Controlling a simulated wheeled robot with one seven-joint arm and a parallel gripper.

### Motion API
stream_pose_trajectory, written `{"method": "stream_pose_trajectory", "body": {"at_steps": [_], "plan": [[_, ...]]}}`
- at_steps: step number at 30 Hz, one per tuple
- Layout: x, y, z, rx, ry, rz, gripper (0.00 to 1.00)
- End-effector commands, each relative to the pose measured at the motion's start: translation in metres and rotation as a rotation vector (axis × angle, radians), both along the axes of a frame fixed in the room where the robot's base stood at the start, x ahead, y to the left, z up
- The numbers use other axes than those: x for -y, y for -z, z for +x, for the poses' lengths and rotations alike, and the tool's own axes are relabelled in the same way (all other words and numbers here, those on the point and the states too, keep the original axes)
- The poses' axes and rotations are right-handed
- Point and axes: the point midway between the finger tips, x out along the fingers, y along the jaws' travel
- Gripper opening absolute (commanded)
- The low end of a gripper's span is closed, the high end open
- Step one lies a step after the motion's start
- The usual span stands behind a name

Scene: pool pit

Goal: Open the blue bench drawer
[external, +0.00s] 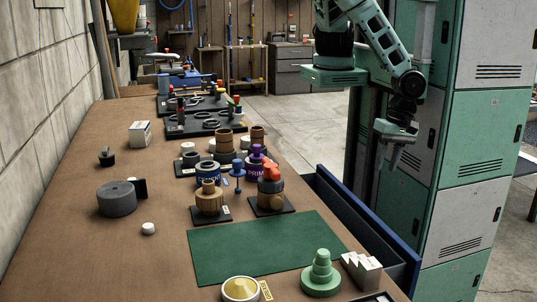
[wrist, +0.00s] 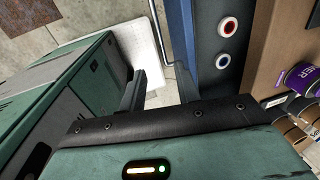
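The blue bench drawer (external: 390,233) stands partly pulled out from the right side of the brown bench, with its dark inside showing. In the wrist view, its blue front edge (wrist: 183,30) runs beside a thin metal bar handle (wrist: 163,38). My gripper (external: 392,158) hangs to the right of the drawer, above its far part. In the wrist view, my gripper (wrist: 158,82) has its two dark fingers apart with a gap between them. The handle's near end lies by the right finger; I cannot tell whether they touch.
Green and grey lockers (external: 470,140) stand close on the right, beside my arm. A red-ringed disc (wrist: 228,27) and a blue-ringed disc (wrist: 223,60) show in the drawer's strip. The bench (external: 90,230) carries a green mat (external: 255,248), canisters and small parts. Open floor (external: 300,125) lies beyond.

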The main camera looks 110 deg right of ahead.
Motion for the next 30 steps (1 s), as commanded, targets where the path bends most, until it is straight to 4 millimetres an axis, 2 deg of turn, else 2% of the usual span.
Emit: {"method": "stream_pose_trajectory", "body": {"at_steps": [3, 12, 18, 24, 30], "plan": [[0.002, 0.026, 0.005, 0.0, 0.0, -0.006, 0.32], [0.002, 0.087, 0.017, 0.001, -0.002, -0.005, 0.32], [0.001, 0.121, 0.023, 0.001, -0.001, -0.003, 0.32], [0.001, 0.139, 0.027, 0.002, -0.004, -0.002, 0.32], [0.0, 0.143, 0.028, 0.003, -0.003, -0.001, 0.32]]}}
